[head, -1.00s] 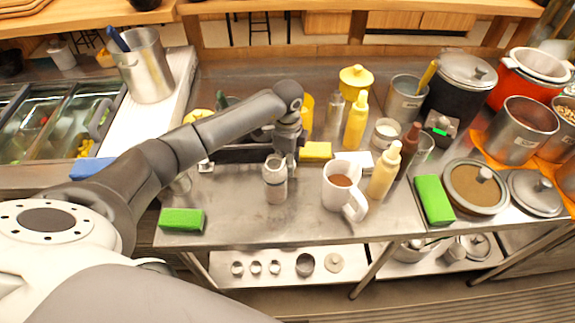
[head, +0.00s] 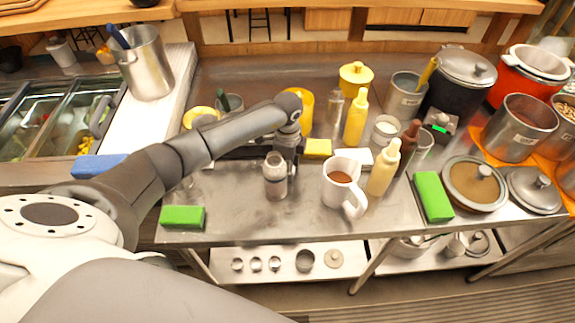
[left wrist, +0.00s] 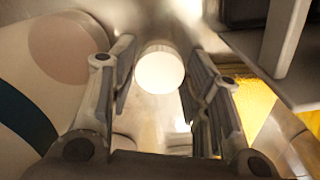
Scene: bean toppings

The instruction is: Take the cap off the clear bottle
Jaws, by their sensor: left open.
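The clear bottle (head: 275,178) stands upright on the steel counter, left of the white mug, with greyish contents low inside. My left gripper (head: 287,165) reaches down right behind and beside the bottle's top in the head view, and the arm partly hides that spot. In the left wrist view my left gripper (left wrist: 162,95) is open, with one finger on each side of a bright white round top (left wrist: 160,70), which looks like the bottle's cap. I cannot tell whether a finger touches it. My right gripper is not in view.
The white mug (head: 340,190) of brown drink and a cream squeeze bottle (head: 383,170) stand to the right. A yellow sponge (head: 318,149) lies behind the bottle. A green sponge (head: 182,217) lies front left. The counter in front of the bottle is clear.

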